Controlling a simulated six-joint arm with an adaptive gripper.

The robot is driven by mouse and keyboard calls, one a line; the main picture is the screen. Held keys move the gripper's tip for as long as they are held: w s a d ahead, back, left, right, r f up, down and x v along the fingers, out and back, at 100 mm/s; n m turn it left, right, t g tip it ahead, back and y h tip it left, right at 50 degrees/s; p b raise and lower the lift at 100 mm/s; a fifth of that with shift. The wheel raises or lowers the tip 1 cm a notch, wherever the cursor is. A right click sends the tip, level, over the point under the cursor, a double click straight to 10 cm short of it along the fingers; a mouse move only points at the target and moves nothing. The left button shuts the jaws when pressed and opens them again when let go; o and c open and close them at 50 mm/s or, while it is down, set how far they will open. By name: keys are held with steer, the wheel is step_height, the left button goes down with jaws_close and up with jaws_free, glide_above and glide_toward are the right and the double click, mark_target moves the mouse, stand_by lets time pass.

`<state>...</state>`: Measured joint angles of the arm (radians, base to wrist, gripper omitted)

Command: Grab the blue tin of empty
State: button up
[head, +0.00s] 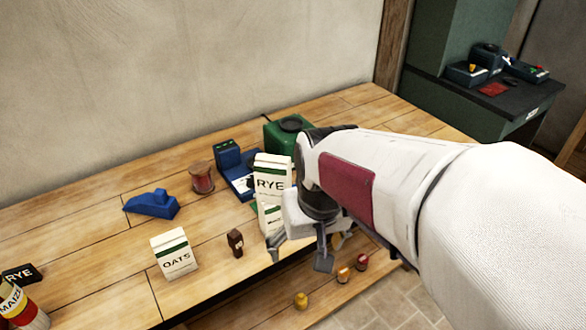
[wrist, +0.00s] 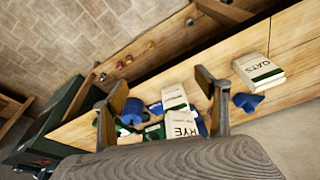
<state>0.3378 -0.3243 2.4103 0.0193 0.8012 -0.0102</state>
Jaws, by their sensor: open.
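A blue rounded object (wrist: 131,111), which looks like the blue tin, shows in the wrist view just inside the left finger; I cannot read any label on it. I cannot pick it out in the head view, where my arm covers part of the table. My gripper (head: 298,253) is open and empty, pointing down near the table's front edge, right of the white RYE carton (head: 272,176). In the wrist view my gripper (wrist: 160,86) has its fingers wide apart, with white cartons and the blue object beyond and between them.
Small jars (head: 301,300) sit lower, beyond the front edge. The table's left middle is mostly clear.

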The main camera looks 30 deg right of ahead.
steer(key=w+d+f+m, duration=0.1)
steer(key=w+d+f, duration=0.2)
steer(key=d, duration=0.2)
steer(key=w+d+f+m+h, duration=0.1)
steer(key=w+d+f, duration=0.15)
steer(key=d, duration=0.25)
steer(key=w+d+f+m, duration=0.1)
steer(key=w+d+f, duration=0.1)
steer(key=w+d, duration=0.25)
steer(key=w+d+r+t+h, duration=0.1)
steer(key=w+d+r+t, duration=0.1)
steer(key=w+d, duration=0.2)
steer(key=shift+w+d+t+h, duration=0.3)
steer(key=shift+w+d+h, duration=0.1)
steer(key=shift+d, duration=0.6)
steer(key=shift+x, duration=1.2)
steer(key=shift+w+x, duration=0.2)
steer(key=shift+x, duration=2.4)
steer(key=shift+r, duration=0.1)
steer(key=c, duration=1.6)
